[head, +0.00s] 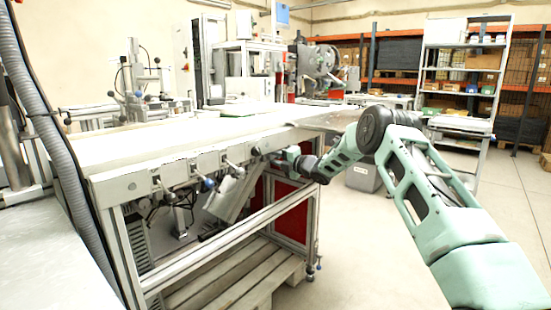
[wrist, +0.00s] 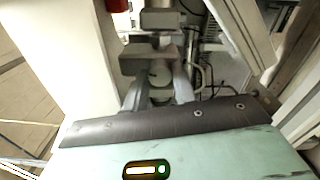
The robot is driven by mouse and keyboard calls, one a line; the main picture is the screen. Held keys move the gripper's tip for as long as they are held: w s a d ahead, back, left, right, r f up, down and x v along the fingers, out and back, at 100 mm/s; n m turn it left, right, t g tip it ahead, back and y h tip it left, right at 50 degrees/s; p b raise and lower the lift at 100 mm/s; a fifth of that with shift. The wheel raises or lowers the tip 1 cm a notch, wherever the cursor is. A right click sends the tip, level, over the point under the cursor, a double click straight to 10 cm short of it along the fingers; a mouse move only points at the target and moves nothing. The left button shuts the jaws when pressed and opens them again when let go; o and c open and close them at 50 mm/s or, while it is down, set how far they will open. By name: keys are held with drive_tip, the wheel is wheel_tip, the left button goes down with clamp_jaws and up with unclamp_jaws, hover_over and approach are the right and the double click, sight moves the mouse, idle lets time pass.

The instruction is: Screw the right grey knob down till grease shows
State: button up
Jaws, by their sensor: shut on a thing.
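My gripper (head: 278,161) reaches the right end of the bench's front edge in the head view. In the wrist view my gripper (wrist: 160,92) is shut, with its two fingers on either side of a small grey rounded piece, which I take for the right grey knob (wrist: 159,73). A blocky grey fitting (wrist: 150,58) sits just beyond the fingers. In the head view my gripper hides the knob. No grease can be made out in either view.
The long bench (head: 135,186) carries several small levers along its front rail, one with a blue ball (head: 208,184). A wooden pallet (head: 215,275) lies under it. Shelves (head: 465,70) stand at the back right. The floor at right is open.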

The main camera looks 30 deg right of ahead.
drive_tip(key=m+p, duration=0.1)
drive_tip(key=m, duration=0.2)
drive_tip(key=shift+m, duration=0.3)
drive_tip(key=m+p, duration=0.1)
drive_tip(key=m, duration=0.2)
drive_tip(key=shift+m+p, duration=0.3)
drive_tip(key=shift+p, duration=0.05)
drive_tip(key=m+p, duration=0.1)
drive_tip(key=m, duration=0.2)
drive_tip(key=shift+m+p, duration=0.3)
drive_tip(key=shift+m, duration=0.1)
drive_tip(key=m+p, duration=0.2)
drive_tip(key=m, duration=0.2)
drive_tip(key=m+p, duration=0.1)
drive_tip(key=m, duration=0.3)
drive_tip(key=m+p, duration=0.1)
drive_tip(key=m, duration=0.3)
drive_tip(key=shift+m+p, duration=0.3)
drive_tip(key=shift+p, duration=0.1)
drive_tip(key=m+p, duration=0.1)
drive_tip(key=m, duration=0.2)
drive_tip(key=shift+m, duration=0.3)
drive_tip(key=shift+f+m+p, duration=0.1)
drive_tip(key=shift+m+p, duration=0.2)
drive_tip(key=shift+m, duration=1.8)
